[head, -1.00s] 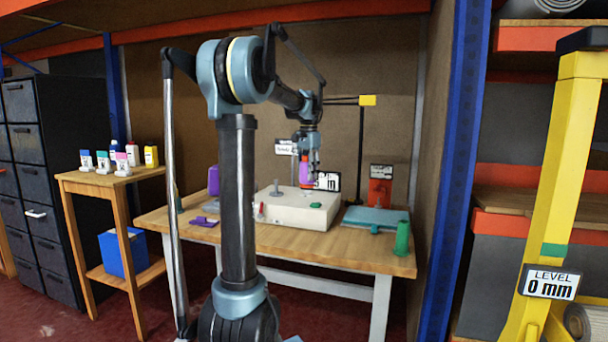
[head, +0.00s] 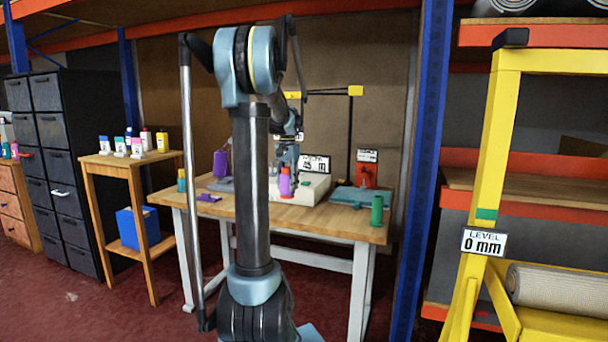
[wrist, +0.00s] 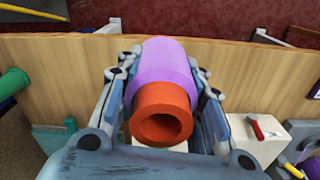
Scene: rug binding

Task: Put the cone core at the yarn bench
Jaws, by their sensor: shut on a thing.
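My gripper (wrist: 161,76) is shut on a purple cone core (wrist: 163,62) with an orange, hollow end that faces the wrist camera. The fingers press on both of its sides. In the head view the cone core (head: 285,184) hangs upright below my gripper (head: 286,166), in front of the white block on the wooden bench (head: 330,223). In the wrist view it is above the bench top (wrist: 65,75), near the front edge. I cannot tell the gap below it. No sign reads as yarn bench.
A green cylinder (head: 377,209) stands at the bench's front right corner. A white block (head: 313,188), a teal tray (head: 347,197) and a red device (head: 367,174) are on the bench. A purple bottle (head: 220,163) stands at the left. A blue post (head: 428,180) rises at the right.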

